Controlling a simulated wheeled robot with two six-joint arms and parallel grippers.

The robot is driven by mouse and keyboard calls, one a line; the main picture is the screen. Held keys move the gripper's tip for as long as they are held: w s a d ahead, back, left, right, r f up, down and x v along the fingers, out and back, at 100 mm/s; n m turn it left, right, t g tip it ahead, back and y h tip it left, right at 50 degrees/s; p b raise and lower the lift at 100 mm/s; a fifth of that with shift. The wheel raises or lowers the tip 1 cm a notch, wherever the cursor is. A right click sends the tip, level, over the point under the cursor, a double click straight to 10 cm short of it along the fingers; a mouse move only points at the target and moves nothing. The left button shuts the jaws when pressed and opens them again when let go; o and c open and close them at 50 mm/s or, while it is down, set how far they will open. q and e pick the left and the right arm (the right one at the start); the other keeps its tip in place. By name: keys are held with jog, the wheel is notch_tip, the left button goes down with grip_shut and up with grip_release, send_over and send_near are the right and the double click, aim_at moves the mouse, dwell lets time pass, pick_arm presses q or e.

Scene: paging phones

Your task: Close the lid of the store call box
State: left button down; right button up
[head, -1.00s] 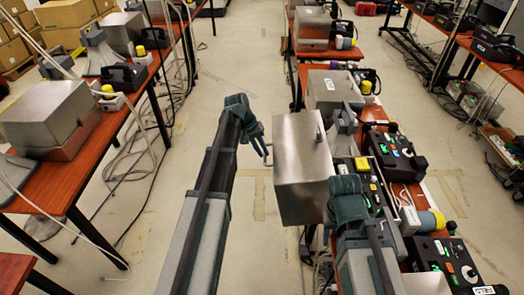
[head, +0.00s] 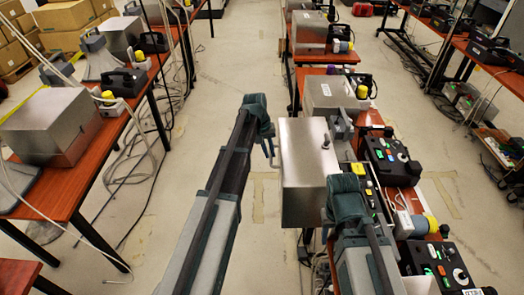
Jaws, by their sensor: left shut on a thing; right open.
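The store call box shows a brushed silver metal lid (head: 305,175), a large boxy cover in the middle, at the left edge of the nearest right-hand table. A small dark knob stands near its upper right. My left gripper (head: 268,148) is at the lid's upper left side, its fingers pointing down beside the edge. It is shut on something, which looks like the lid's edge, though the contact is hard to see. My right gripper (head: 347,192) is open, just right of the lid's lower part. It hides what is under it. The hinge is hidden.
Right of the lid are control boxes with coloured buttons (head: 388,157) and a yellow-capped cylinder (head: 412,226). Behind stands another silver box (head: 330,96). A left table (head: 95,175) carries a similar box (head: 52,128).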

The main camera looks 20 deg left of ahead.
aim_at(288, 147)
pick_arm(q)
jog(key=d+r+p, duration=0.1)
jog(key=d+r, duration=0.1)
jog(key=w+d+r+y+p, duration=0.1)
jog(key=d+r+p, duration=0.1)
jog(key=w+d+r+y+p, duration=0.1)
jog(key=d, duration=0.1)
jog(key=shift+w+d+r+g+p, duration=0.2)
jog(key=shift+d+r+g+p, duration=0.05)
jog(key=shift+r+g+p, duration=0.15)
jog(key=d+r, duration=0.1)
jog(key=d, duration=0.1)
jog(key=w+d+p, duration=0.1)
jog(key=d, duration=0.1)
jog(key=d+r+p, duration=0.1)
jog(key=d, duration=0.1)
jog(key=shift+w+r, duration=0.3)
jog(key=shift+r, duration=0.05)
jog(key=shift+w+d+r+p, duration=0.1)
jog(key=shift+d+p, duration=0.3)
jog(key=shift+d, duration=0.25)
jog(key=c, duration=0.9)
grip_release()
jog(key=shift+w+d, duration=0.1)
jog(key=shift+w, duration=0.05)
jog(key=shift+o, duration=0.2)
jog(key=shift+r, duration=0.1)
